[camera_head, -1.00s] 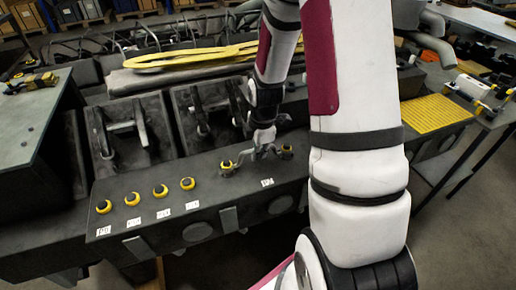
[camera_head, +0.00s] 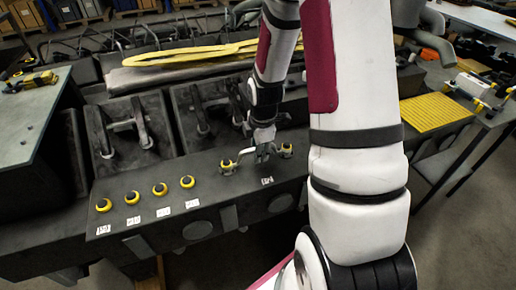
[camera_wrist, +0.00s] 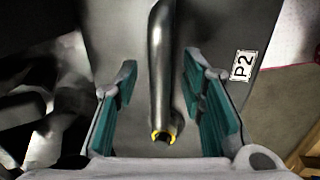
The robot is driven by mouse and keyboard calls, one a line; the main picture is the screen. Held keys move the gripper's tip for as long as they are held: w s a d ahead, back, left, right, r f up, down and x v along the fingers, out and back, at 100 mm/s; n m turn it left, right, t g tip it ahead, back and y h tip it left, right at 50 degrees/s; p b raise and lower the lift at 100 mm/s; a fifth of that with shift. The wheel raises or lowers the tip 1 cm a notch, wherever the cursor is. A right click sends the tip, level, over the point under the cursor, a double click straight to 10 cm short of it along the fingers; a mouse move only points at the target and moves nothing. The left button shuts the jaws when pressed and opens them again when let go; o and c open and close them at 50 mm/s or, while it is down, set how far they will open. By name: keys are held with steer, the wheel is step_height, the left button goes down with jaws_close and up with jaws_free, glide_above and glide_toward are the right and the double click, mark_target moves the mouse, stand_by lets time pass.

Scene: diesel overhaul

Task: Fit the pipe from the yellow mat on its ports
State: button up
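The dark metal pipe (camera_wrist: 160,70) runs lengthwise between my fingers in the wrist view, its near end at a yellow-ringed port (camera_wrist: 163,136). In the head view the pipe (camera_head: 243,153) spans two yellow-ringed ports on the dark engine ledge, at the left (camera_head: 227,166) and right (camera_head: 287,150). Whether it is fully seated cannot be told. My gripper (camera_wrist: 163,82) is open, with green pads on either side of the pipe and visible gaps to it. In the head view my gripper (camera_head: 264,148) is over the pipe. The yellow mat (camera_head: 436,113) at the right is bare.
Several more yellow-ringed ports (camera_head: 160,189) stand along the ledge to the left. A P2 label (camera_wrist: 243,66) lies right of the pipe. White parts (camera_head: 474,86) lie on the right-hand table. A yellow gasket-like sheet (camera_head: 190,57) lies behind on the engine.

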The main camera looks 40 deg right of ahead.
steer(key=shift+r, duration=0.1)
step_height(320, 180, up, 12)
steer(key=s, duration=0.2)
steer(key=shift+a+f, duration=0.2)
steer(key=shift+a, duration=0.15)
steer(key=shift+s, duration=0.1)
